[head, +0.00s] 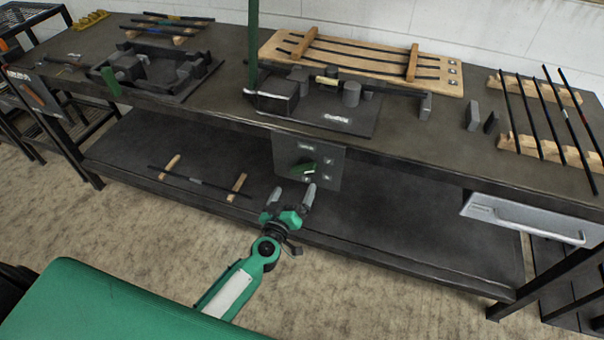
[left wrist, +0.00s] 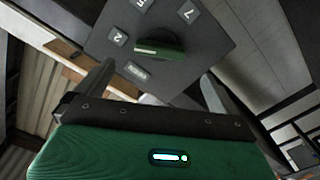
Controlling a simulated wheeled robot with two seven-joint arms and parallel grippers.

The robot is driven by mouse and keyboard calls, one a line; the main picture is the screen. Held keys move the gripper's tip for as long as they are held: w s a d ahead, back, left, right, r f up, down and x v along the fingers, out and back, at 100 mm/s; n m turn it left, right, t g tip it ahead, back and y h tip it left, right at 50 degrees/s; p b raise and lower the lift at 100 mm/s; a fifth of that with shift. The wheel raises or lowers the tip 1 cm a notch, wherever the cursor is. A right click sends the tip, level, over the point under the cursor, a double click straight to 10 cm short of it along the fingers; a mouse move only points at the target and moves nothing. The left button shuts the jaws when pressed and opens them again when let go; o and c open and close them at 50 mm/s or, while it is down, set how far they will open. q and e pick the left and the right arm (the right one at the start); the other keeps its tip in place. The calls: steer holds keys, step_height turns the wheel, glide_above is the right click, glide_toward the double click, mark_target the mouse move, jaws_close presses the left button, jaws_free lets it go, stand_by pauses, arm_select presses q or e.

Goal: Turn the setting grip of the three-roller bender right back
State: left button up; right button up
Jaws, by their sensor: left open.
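A green setting grip (head: 303,168) sits on a grey numbered plate (head: 328,158) hanging from the bench's front edge, below the middle bending machine (head: 345,120). In the left wrist view the grip (left wrist: 158,48) is a dark round knob with a green bar and a pale mark, and the figures 2 and 7 show on the plate (left wrist: 190,50). My left gripper (head: 292,194) is open and empty, in front of and a little below the grip, apart from it. In the left wrist view its two fingers stand to either side below the grip. My right gripper is out of view.
A second machine (head: 150,75) with a small green part stands at the left of the bench. A tall green lever (head: 252,45) rises from the middle machine. Rods lie on wooden rests at right and on the lower shelf (head: 370,215). A drawer (head: 525,218) hangs at right.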

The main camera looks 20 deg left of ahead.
mark_target(303, 172)
arm_select(q)
steer(key=w, duration=0.6)
steer(key=shift+w+d+b, duration=0.1)
steer(key=shift+w+b, duration=0.25)
steer(key=shift+w, duration=0.65)
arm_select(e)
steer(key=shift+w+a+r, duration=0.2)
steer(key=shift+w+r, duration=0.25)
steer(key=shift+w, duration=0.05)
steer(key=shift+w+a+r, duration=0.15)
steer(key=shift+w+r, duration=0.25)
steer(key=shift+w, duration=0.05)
arm_select(q)
steer(key=shift+c, duration=0.2)
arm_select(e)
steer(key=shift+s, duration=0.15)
arm_select(q)
steer(key=c, duration=0.7)
steer(key=shift+c, duration=1.3)
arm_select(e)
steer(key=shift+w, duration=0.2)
